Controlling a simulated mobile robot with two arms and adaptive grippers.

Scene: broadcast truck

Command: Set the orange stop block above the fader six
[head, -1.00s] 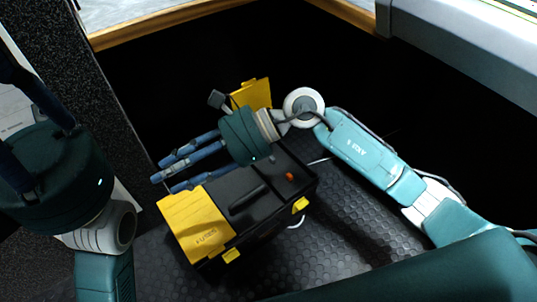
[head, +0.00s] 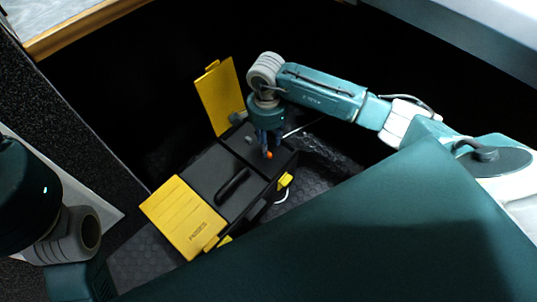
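A small orange block (head: 269,155) lies on the black top of a toolbox-like case (head: 213,177) with yellow lids. My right gripper (head: 265,150) points down over the case top, its fingers right at the orange block. I cannot tell whether the fingers are closed on it or just beside it. My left gripper's teal body (head: 22,195) is at the left edge; its fingers are out of view. No fader is recognisable in this view.
One yellow lid (head: 220,96) stands open at the back of the case; another yellow lid (head: 184,217) is closed at the front. A black handle (head: 232,186) lies on top. Dark studded floor (head: 140,262) surrounds the case. A speckled dark panel (head: 62,130) is at left.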

